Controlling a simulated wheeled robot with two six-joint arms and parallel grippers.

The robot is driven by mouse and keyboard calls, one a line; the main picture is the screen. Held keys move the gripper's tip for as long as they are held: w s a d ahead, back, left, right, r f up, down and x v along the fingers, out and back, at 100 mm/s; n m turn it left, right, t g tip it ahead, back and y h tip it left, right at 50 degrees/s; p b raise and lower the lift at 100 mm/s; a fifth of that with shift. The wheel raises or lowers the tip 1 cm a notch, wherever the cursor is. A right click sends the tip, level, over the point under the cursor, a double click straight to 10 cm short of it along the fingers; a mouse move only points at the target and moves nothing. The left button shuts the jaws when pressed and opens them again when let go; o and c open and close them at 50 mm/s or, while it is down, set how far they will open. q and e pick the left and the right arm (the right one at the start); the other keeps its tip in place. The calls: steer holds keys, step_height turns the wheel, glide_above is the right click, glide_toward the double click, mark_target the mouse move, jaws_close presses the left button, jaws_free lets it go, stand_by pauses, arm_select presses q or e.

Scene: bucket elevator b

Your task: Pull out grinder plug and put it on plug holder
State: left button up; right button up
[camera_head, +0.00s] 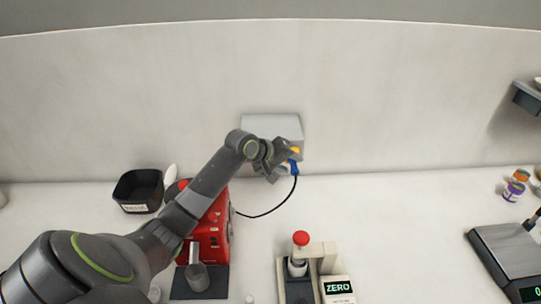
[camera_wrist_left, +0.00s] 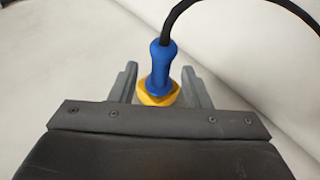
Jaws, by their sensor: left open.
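The grinder plug (camera_head: 294,167) is blue, with a black cable running down to the red grinder (camera_head: 212,240). It sits at a yellow socket (camera_head: 295,150) on a grey box (camera_head: 270,127) against the back wall. In the left wrist view the blue plug (camera_wrist_left: 162,66) points into the yellow part (camera_wrist_left: 158,95). My left gripper (camera_head: 285,162) is at the plug; its open fingers (camera_wrist_left: 160,85) stand on either side of the yellow part, with visible gaps. I cannot make out a plug holder. My right gripper is not in view.
A black bin (camera_head: 139,191) stands left of the grinder. A press-like device with a red knob (camera_head: 301,238) and a display reading ZERO (camera_head: 338,287) stand in front. A scale (camera_head: 508,254) and small colored jars (camera_head: 514,190) are at the right. The counter between is clear.

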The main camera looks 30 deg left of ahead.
arm_select(q)
steer(key=b+v, duration=0.3)
steer(key=v, duration=1.3)
steer(key=shift+s+b, duration=0.2)
steer(key=shift+b, duration=0.2)
steer(key=shift+a+r, duration=0.1)
steer(key=shift+r, duration=0.05)
